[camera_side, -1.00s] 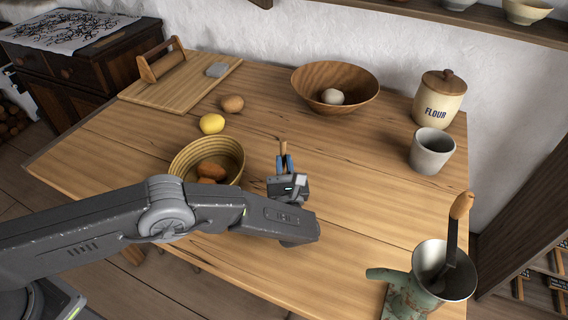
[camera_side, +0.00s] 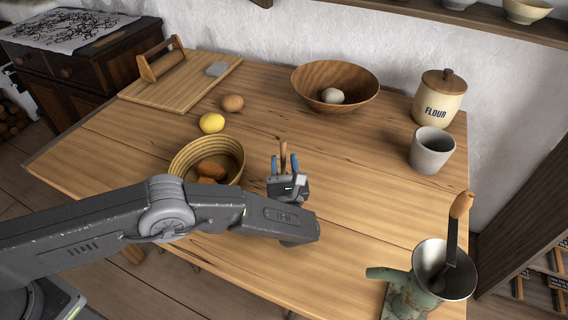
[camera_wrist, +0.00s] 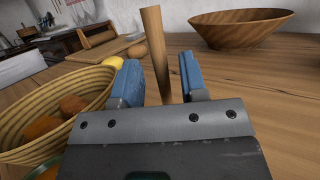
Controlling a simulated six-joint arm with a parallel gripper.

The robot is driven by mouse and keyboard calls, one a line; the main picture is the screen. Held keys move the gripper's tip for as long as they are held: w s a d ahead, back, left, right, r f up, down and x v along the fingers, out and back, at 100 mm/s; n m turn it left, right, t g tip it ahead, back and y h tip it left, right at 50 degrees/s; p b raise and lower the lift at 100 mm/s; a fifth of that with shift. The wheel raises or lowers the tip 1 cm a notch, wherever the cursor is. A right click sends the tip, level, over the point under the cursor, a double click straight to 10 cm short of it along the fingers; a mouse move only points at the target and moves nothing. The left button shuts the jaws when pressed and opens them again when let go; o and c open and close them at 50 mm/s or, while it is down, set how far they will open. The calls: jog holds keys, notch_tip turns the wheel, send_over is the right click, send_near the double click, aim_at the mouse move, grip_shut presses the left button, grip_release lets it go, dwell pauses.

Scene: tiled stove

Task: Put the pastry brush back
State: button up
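A wooden stick-like handle (camera_side: 283,152), which I take for the pastry brush, stands roughly upright on the near middle of the table. It also shows in the wrist view (camera_wrist: 156,45). No bristles show, and its lower end is hidden behind my gripper. My gripper (camera_side: 283,164) is open, its two blue fingers on either side of the handle. In the wrist view my gripper (camera_wrist: 160,80) shows a gap between the handle and the right finger; I cannot tell whether the left finger touches it.
A woven basket (camera_side: 238,155) with brown items stands just left of my gripper. A lemon (camera_side: 212,123), a wooden bowl (camera_side: 310,82), a grey cup (camera_side: 431,150) and a flour jar (camera_side: 440,97) stand farther back. A metal vessel (camera_side: 428,262) holding a wooden-handled tool stands front right.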

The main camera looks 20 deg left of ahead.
jog(key=v, duration=0.5)
jog(key=shift+d+f, duration=0.1)
notch_tip(320, 180, up, 7)
jog(key=shift+w, duration=0.1)
